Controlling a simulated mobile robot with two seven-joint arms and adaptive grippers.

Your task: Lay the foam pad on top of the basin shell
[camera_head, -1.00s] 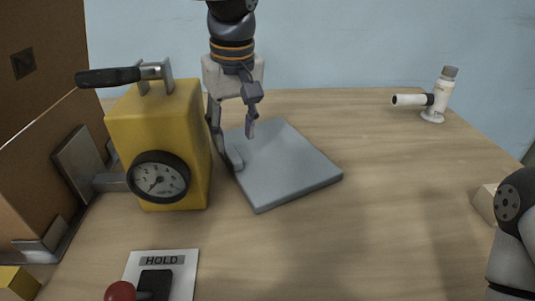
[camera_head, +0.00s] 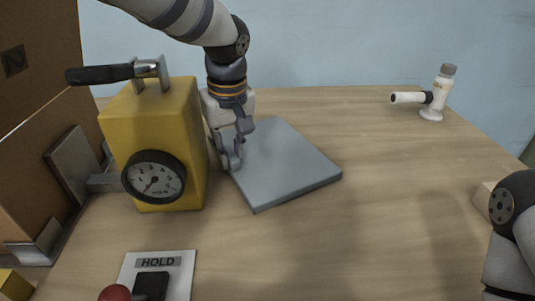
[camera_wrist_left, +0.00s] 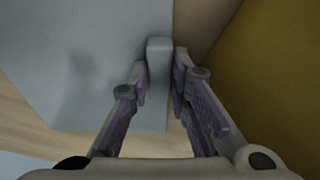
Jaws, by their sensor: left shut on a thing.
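The foam pad appears to be the flat grey slab (camera_head: 285,170) lying on the table in the head view. It fills the upper left of the left wrist view (camera_wrist_left: 90,60). My left gripper (camera_head: 230,158) is at the pad's left edge, close beside the yellow box. Its fingers are shut on a small raised grey tab (camera_wrist_left: 159,58) at the pad's edge. The pad still looks flat on the table. I cannot make out a basin shell in these frames. My right gripper is out of view; only part of my right arm shows at the right edge.
A yellow box (camera_head: 190,130) with a gauge (camera_head: 154,178) and a black-handled lever (camera_head: 100,74) stands left of the pad. A HOLD panel (camera_head: 180,275) is in front. A white fixture (camera_head: 434,98) stands back right. The table right of the pad is clear.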

